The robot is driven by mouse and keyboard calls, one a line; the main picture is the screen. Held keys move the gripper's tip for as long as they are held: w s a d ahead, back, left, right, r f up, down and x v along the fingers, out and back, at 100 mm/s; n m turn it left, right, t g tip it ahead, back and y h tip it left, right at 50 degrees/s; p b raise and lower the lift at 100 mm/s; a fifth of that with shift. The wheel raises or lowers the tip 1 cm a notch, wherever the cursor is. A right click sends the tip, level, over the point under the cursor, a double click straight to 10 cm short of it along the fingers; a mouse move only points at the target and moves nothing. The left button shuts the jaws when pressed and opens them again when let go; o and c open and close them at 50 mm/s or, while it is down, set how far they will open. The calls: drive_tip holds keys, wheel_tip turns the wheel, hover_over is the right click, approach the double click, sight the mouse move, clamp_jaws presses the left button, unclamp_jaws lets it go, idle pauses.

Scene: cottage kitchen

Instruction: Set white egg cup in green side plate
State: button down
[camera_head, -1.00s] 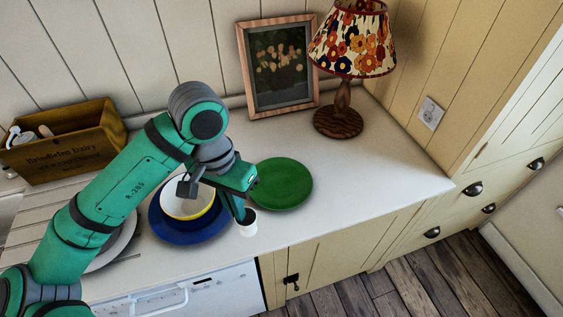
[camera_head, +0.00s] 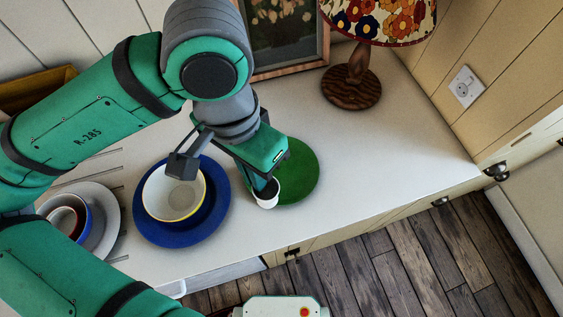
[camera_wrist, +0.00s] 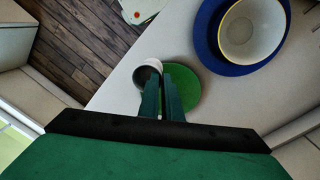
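The white egg cup (camera_head: 267,201) is at the front left edge of the green side plate (camera_head: 300,175) in the head view, overlapping it in the picture. My gripper (camera_head: 266,187) points down at the cup. In the wrist view its two fingers (camera_wrist: 161,76) are close together at the cup's wall, one reaching into the dark mouth of the egg cup (camera_wrist: 139,76). It appears shut on the wall. The green plate (camera_wrist: 190,92) lies flat on the counter, partly hidden behind the fingers. I cannot tell the cup's exact height above the counter or plate.
A blue plate (camera_head: 222,217) with a white, yellow-rimmed bowl (camera_head: 160,205) stands left of the green plate. A grey plate (camera_head: 110,222) with nested bowls lies farther left. A lamp (camera_head: 352,88) and a picture frame (camera_head: 290,65) stand behind. The counter (camera_head: 385,160) to the right is clear.

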sight(275, 193)
drive_tip(key=d, duration=0.1)
drive_tip(key=s+d, duration=0.1)
drive_tip(key=shift+s+d, duration=0.25)
drive_tip(key=shift+d, duration=0.1)
drive_tip(key=shift+w+d+f, duration=0.15)
drive_tip(key=shift+d, duration=0.05)
drive_tip(key=shift+w+a+f, duration=0.15)
drive_tip(key=shift+w+f, duration=3.05)
drive_tip(key=shift+w, duration=0.15)
drive_tip(key=shift+w+a+f, duration=0.1)
drive_tip(key=shift+w+f, duration=3.1)
drive_tip(key=shift+w, duration=0.15)
drive_tip(key=shift+f, duration=0.3)
drive_tip(key=c, duration=2.3)
unclamp_jaws()
drive_tip(key=o, duration=0.3)
